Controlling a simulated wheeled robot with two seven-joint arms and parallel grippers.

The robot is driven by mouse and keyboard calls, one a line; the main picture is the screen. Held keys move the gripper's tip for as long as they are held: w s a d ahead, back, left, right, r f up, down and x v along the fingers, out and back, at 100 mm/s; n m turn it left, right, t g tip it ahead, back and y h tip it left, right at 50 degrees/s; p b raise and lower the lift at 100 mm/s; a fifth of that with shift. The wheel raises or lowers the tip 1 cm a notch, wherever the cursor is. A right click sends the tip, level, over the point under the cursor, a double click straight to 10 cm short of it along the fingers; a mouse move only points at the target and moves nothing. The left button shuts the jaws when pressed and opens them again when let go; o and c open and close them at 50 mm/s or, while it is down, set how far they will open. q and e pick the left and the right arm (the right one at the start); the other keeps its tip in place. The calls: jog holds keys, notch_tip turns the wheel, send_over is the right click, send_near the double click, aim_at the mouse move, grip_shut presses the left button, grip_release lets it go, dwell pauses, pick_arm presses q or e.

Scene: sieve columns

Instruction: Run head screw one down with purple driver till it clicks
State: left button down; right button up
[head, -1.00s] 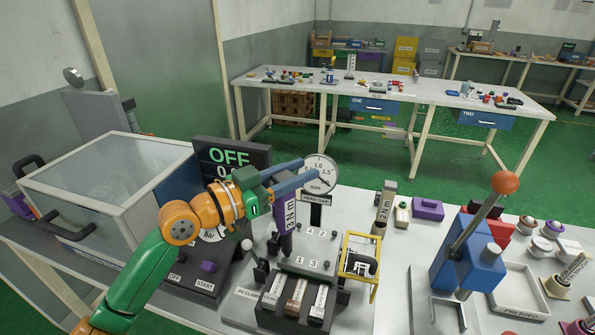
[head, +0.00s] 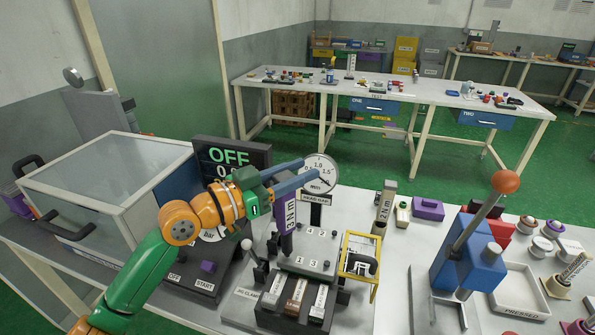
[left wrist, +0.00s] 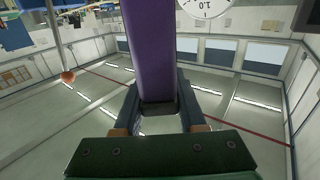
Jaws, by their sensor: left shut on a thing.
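The purple driver (head: 286,222), marked 3 N m, stands about upright over the left part of the head plate (head: 318,250). My left gripper (head: 290,186) is shut on its upper part. The left wrist view also shows the purple driver (left wrist: 150,50) between the fingers of my left gripper (left wrist: 157,105). The driver's lower end is at the plate's left side, near the front numeral 1. I cannot tell whether its tip sits in a screw; screw one is not clearly visible. My right gripper is not in view.
The head gap dial (head: 320,174) stands just behind the driver. A yellow frame (head: 360,258) is to the right of the plate, and a blue lever press (head: 470,255) farther right. The OFF display (head: 232,160) is behind my left arm. Bare table lies between frame and press.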

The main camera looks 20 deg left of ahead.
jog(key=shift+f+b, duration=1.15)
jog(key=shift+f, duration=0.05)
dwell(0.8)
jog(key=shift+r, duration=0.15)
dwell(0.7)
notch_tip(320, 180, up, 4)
jog(key=p, duration=0.4)
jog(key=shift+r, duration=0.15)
dwell(2.1)
